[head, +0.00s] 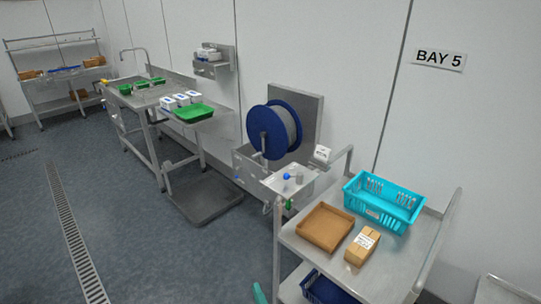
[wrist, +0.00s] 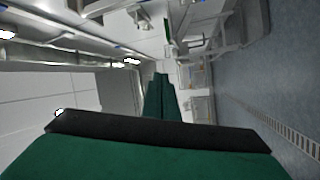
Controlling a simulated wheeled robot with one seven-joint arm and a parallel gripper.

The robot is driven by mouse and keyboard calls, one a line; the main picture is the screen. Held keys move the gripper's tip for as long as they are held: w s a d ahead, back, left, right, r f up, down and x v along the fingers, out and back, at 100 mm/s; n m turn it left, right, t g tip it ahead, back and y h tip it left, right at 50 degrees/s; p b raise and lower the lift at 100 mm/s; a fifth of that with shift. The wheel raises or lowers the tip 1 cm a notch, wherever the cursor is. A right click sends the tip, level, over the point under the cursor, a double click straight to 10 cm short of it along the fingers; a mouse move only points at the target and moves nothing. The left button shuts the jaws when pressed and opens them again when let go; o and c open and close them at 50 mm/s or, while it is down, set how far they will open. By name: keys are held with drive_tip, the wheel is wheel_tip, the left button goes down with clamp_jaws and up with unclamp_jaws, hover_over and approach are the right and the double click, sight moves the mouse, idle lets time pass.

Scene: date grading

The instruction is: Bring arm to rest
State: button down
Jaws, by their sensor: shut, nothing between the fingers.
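My gripper (wrist: 161,78) shows in the wrist view as two dark green fingers lying together, with nothing between them. The green and black body of my wrist fills the bottom of that view. The wrist view is turned on its side, with the floor on the right and ceiling lights on the left. The fingers stand in free air and touch nothing that I can see. In the head view my gripper cannot be made out; only a small green tip shows at the bottom edge.
A steel cart (head: 398,262) at the right carries a turquoise basket (head: 384,203), a brown tray (head: 325,228) and a cardboard box (head: 361,247). A blue reel (head: 267,132) stands behind it. A steel bench (head: 145,97) with green trays is further back. The floor (head: 130,220) at left is clear.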

drive_tip(key=s+a+r+m+h, duration=0.1)
drive_tip(key=s+r+m+h, duration=0.15)
drive_tip(key=s+m, duration=0.65)
drive_tip(key=s+a+r+m+h, duration=0.1)
drive_tip(key=s+a+m+h, duration=0.2)
drive_tip(key=s, duration=1.1)
drive_tip(key=s+d+r+m+g+h, duration=0.1)
drive_tip(key=s+d+r+m, duration=0.2)
drive_tip(key=s, duration=0.7)
drive_tip(key=s+d+r+m+g+h, duration=0.1)
drive_tip(key=s+d+r+m+g, duration=0.1)
drive_tip(key=s+d+r, duration=0.3)
drive_tip(key=s+r+m, duration=0.1)
drive_tip(key=s+r, duration=0.2)
drive_tip(key=s, duration=0.2)
drive_tip(key=shift+d+r, duration=0.15)
drive_tip(key=shift+d, duration=0.05)
